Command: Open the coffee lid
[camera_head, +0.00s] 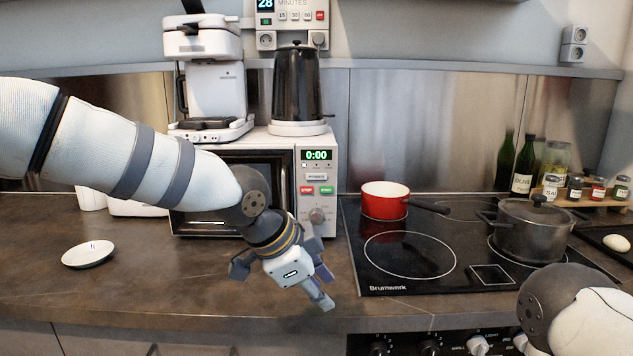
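The white coffee machine (216,90) stands on top of the microwave, at the upper left. Its white lid (202,42) is at the top of the machine; I cannot tell for sure whether it is fully down. My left gripper (285,284) is in front of the microwave, over the front part of the counter, well below and apart from the coffee machine. Its fingers look spread, with nothing between them. Part of my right arm shows at the lower right, but its gripper is out of view.
The microwave (316,182) has a black kettle (297,85) on top, right of the coffee machine. A red pan (385,202) and a grey pot (533,232) stand on the cooktop (410,285). A small white plate (88,255) lies on the left counter. Bottles and jars stand back right.

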